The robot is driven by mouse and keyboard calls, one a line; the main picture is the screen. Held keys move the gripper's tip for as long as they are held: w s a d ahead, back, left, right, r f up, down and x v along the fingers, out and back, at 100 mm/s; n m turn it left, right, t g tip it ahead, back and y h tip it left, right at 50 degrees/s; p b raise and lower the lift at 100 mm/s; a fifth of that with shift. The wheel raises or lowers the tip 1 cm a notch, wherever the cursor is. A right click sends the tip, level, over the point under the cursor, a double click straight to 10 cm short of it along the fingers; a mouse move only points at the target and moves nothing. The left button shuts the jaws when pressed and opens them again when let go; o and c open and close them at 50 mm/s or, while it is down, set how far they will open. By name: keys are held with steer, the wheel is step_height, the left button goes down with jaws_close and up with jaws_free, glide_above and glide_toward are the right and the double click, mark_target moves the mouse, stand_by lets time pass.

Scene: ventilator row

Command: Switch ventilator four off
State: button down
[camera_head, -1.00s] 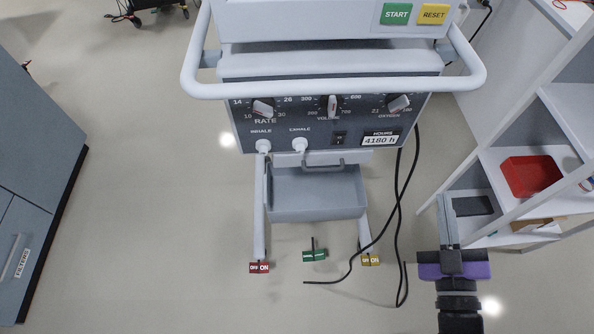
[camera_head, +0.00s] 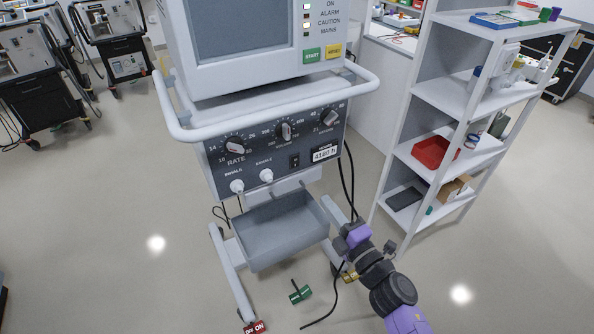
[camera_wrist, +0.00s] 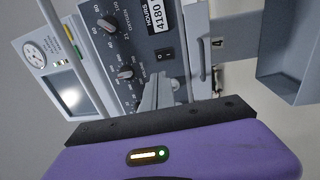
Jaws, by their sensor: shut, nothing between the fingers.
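A ventilator (camera_head: 262,70) stands upright in the head view, with a dark control panel (camera_head: 262,135) of knobs. Its small black rocker switch (camera_head: 295,161) sits left of the hours plate (camera_head: 325,154). The switch's position is too small to tell. My gripper (camera_wrist: 158,88) is shut and empty, in front of the panel in the wrist view and apart from the switch in that picture. Its fingertips are not clear in the head view.
Cables hang at the right side. A white shelf (camera_head: 408,152) stands close at the right. Other ventilators (camera_head: 115,45) stand at the back left. The left floor is clear.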

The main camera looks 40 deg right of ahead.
mark_target(296, 160)
steer(key=p+x, duration=0.1)
steer(key=x, duration=1.3)
